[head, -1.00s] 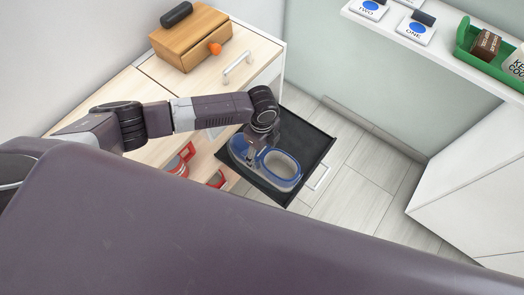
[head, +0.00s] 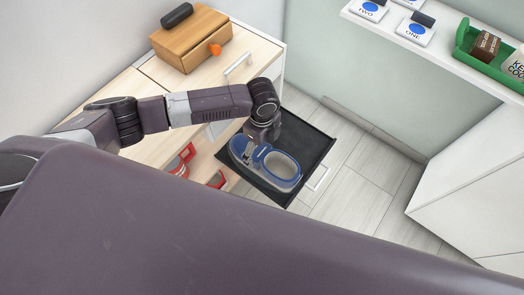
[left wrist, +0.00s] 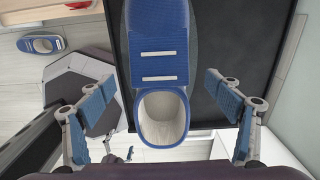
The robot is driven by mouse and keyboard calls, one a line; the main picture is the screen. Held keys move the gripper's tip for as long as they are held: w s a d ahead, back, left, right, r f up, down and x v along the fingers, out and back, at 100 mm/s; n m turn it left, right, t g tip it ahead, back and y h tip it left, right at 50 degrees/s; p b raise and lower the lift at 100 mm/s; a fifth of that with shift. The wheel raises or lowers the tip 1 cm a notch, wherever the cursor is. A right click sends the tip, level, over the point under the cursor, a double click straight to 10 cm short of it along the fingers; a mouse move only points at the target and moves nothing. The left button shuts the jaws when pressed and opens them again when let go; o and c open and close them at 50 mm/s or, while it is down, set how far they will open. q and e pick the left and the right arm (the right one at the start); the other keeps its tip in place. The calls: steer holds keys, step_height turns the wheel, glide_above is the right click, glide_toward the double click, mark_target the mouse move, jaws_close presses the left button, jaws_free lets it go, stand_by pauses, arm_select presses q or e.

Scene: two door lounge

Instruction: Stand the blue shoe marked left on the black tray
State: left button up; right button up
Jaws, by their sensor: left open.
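A blue shoe (head: 283,168) with a pale inside and a grey sole edge lies sole down on the black tray (head: 312,143). In the left wrist view the shoe (left wrist: 160,60) shows from above, with two pale straps and its opening toward me. No left or right mark is readable. My left gripper (head: 262,138) is above the tray, at the far side of the shoe in the head view. In the left wrist view its fingers (left wrist: 163,105) are spread wide, one on each side of the shoe's opening, with clear gaps. My right gripper is not seen.
Another blue shoe (left wrist: 41,43) lies on the pale floor in the left wrist view. A wooden cabinet (head: 262,52) stands beside the tray, with a wooden box (head: 190,40) on top. Red objects (head: 180,163) sit below.

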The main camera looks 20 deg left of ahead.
mark_target(262, 152)
arm_select(q)
step_height(262, 152, up, 9)
stand_by(0.3)
stand_by(0.4)
